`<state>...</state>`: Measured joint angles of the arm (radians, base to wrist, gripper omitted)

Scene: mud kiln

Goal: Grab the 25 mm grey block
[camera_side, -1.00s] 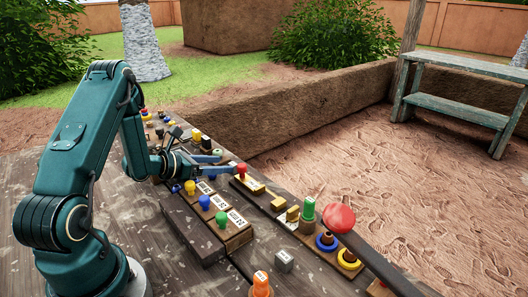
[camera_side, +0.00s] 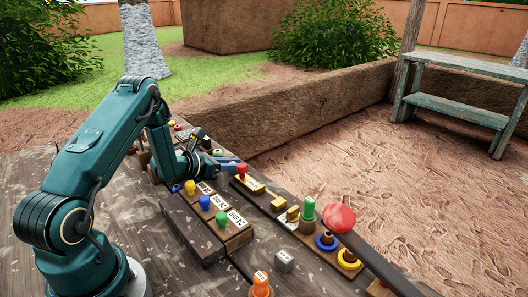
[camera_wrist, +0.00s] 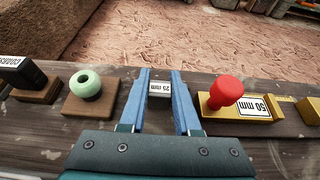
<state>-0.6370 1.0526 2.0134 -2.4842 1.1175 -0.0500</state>
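In the wrist view, a small grey block (camera_wrist: 160,89) with a white "25 mm" label lies between the two blue fingers of my gripper (camera_wrist: 161,80). The block between the fingers is hidden there. Another grey block (camera_side: 284,260), its label too small to read, stands on the near table.
Right of the fingers is a gold "50 mm" piece with a red knob (camera_wrist: 226,91). Left are a pale green ring (camera_wrist: 86,85) on a wooden base and a dark labelled block (camera_wrist: 22,73). Several coloured-knob pieces (camera_side: 221,219) stand nearer; a red ball (camera_side: 338,219) is farther right.

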